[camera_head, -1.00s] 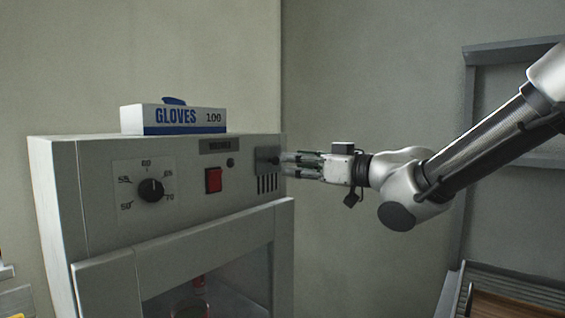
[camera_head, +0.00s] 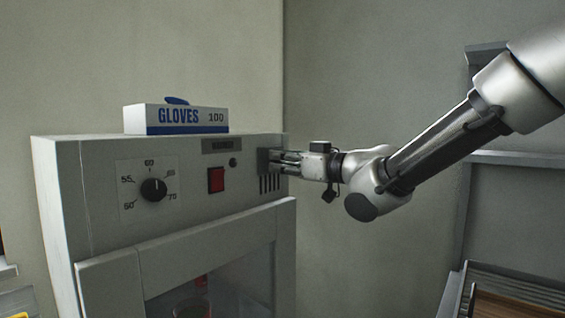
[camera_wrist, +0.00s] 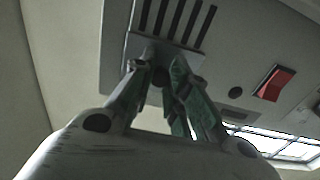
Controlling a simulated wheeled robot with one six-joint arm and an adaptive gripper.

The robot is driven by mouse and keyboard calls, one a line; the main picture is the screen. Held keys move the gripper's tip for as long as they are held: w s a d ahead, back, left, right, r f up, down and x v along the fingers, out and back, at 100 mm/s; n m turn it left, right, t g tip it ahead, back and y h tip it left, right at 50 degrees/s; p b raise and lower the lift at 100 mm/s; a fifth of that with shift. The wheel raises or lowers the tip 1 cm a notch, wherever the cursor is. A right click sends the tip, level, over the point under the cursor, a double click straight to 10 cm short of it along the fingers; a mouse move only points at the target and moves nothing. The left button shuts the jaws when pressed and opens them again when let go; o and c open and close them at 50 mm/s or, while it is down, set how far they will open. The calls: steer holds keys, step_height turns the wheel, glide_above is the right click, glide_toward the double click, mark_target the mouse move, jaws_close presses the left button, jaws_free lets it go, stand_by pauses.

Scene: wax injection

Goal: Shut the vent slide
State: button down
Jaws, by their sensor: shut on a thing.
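The vent slide (camera_head: 263,158) is a small dark grey plate at the upper right of the cabinet front (camera_head: 100,215). Several dark vent slots (camera_head: 269,184) show uncovered below it in the head view. The slide (camera_wrist: 141,44) and the slots (camera_wrist: 178,16) also show in the wrist view, at the top. My gripper (camera_head: 282,161) reaches in from the right and is at the slide. In the wrist view its green-grey fingers (camera_wrist: 160,70) are closed around a small dark knob on the slide, mostly hidden between the fingertips.
A red switch (camera_head: 216,180), a small dark round button (camera_head: 233,162) and a dial (camera_head: 153,189) are left of the slide. A gloves box (camera_head: 176,118) sits on the cabinet top. A wall stands close behind, and a rack (camera_head: 505,292) is at lower right.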

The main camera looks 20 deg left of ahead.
mark_target(270, 185)
steer(key=shift+f, duration=3.25)
steer(key=c, duration=1.3)
jaws_free()
steer(key=shift+r, duration=0.1)
steer(key=v, duration=1.2)
